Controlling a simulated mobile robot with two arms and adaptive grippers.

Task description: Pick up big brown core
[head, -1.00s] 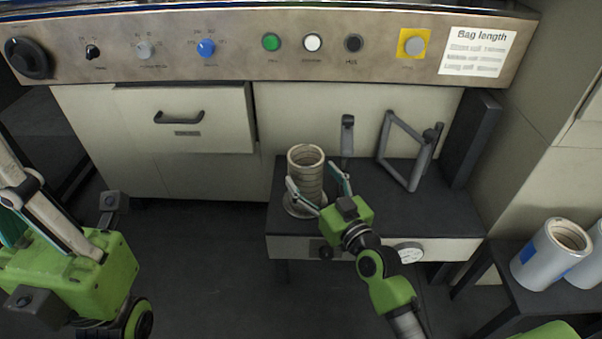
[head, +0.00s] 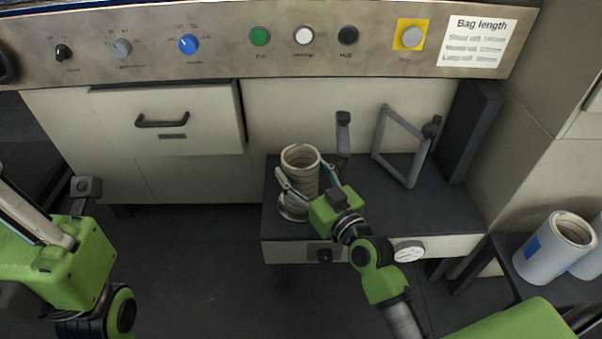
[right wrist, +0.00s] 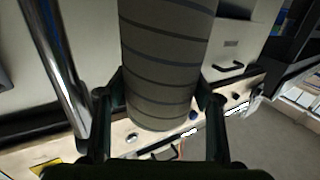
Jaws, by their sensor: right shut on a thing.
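The big brown core (head: 301,175) is a ribbed, hollow, brownish-grey cylinder. It stands upright at the left end of the dark shelf, over a round metal base flange (head: 292,208). My right gripper (head: 304,188) is shut on the core, one finger on each side of it. In the right wrist view the core (right wrist: 165,60) fills the space between the two fingers (right wrist: 160,110). The core's lower part is partly hidden by the gripper. My left gripper is at the left edge of the head view; its green body (head: 70,265) shows but its fingertips do not.
The dark shelf (head: 400,215) carries an upright post (head: 343,135) and a grey bracket frame (head: 400,150) to the right of the core. White rolls (head: 548,255) stand on a side table at right. The control panel (head: 280,60) is behind, above a drawer (head: 165,120).

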